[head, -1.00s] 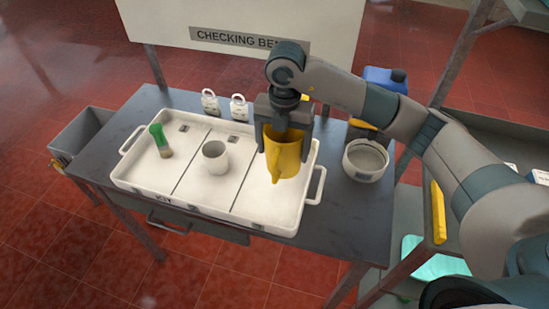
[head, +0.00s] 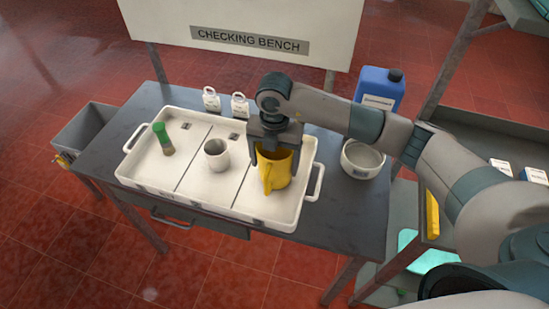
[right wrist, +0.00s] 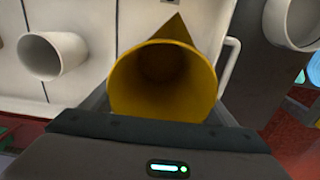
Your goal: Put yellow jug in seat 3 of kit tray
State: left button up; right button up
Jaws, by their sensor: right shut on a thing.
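The yellow jug (head: 277,170) is upright in my right gripper (head: 274,152), which is shut on it from above. The jug is over or in the right-hand compartment of the white kit tray (head: 213,213); I cannot tell whether its base touches the tray floor. In the right wrist view the jug's open mouth (right wrist: 163,85) fills the middle, its pointed spout toward the top. A white cup (head: 216,154) stands in the tray's middle compartment and shows in the right wrist view (right wrist: 55,56). A green-topped container (head: 164,139) stands in the left compartment. My left gripper is out of view.
A round white bowl (head: 362,158) stands right of the tray on the grey bench (head: 345,215). Two white tags (head: 240,105) stand behind the tray. A blue canister (head: 379,90) is at the back right. A grey bin (head: 83,130) is at the left.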

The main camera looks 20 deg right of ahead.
jog(key=shift+f, duration=0.2)
jog(key=o, duration=1.1)
jog(key=shift+r, duration=0.15)
jog(key=shift+r+b, duration=0.45)
jog(key=shift+r, duration=0.1)
notch_tip(320, 180, up, 11)
jog(key=b, duration=0.3)
jog(key=shift+b, duration=0.35)
jog(key=shift+f, duration=0.1)
